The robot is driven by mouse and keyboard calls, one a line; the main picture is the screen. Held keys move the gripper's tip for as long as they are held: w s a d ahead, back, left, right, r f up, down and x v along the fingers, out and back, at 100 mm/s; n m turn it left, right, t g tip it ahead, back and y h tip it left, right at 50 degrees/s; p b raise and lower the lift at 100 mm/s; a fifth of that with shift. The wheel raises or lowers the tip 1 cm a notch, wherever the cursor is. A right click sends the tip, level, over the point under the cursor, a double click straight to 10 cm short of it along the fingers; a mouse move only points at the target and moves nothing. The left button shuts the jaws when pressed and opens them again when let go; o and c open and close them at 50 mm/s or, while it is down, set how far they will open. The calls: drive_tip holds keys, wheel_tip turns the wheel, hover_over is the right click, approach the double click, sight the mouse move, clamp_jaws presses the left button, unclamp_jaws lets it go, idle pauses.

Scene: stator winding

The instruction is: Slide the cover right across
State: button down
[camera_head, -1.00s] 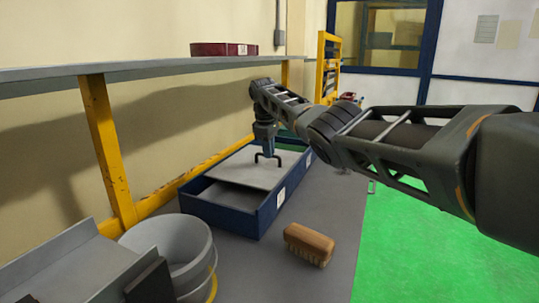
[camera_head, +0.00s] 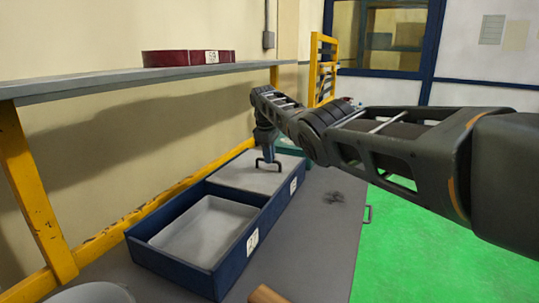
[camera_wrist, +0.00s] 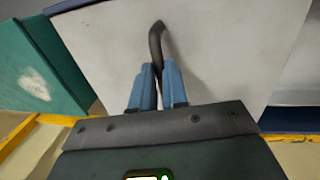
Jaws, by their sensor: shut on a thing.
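The pale grey cover (camera_head: 237,174) lies over the far part of a long blue box (camera_head: 262,218). A dark bent handle (camera_wrist: 155,38) stands up from the cover. My gripper (camera_head: 267,158) is over the cover in the head view. In the wrist view my gripper's blue fingers (camera_wrist: 158,78) are closed around the handle. The near part of the box is uncovered and shows a shallow grey tray-like inside (camera_head: 205,228). The cover's far edge is partly hidden by my arm in the head view.
The box stands on a grey bench (camera_head: 318,220). A brush end (camera_head: 266,295) and a pale bucket rim (camera_head: 95,293) show at the bottom. A dark patch (camera_head: 333,198) lies right of the box.

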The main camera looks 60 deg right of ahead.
drive_tip(key=shift+d+r, duration=0.1)
drive_tip(key=c, duration=1.1)
unclamp_jaws()
drive_tip(key=shift+c, duration=0.2)
wheel_tip(320, 180, up, 8)
drive_tip(key=a, duration=0.1)
drive_tip(key=shift+a+f, duration=0.25)
drive_tip(key=shift+s, duration=0.15)
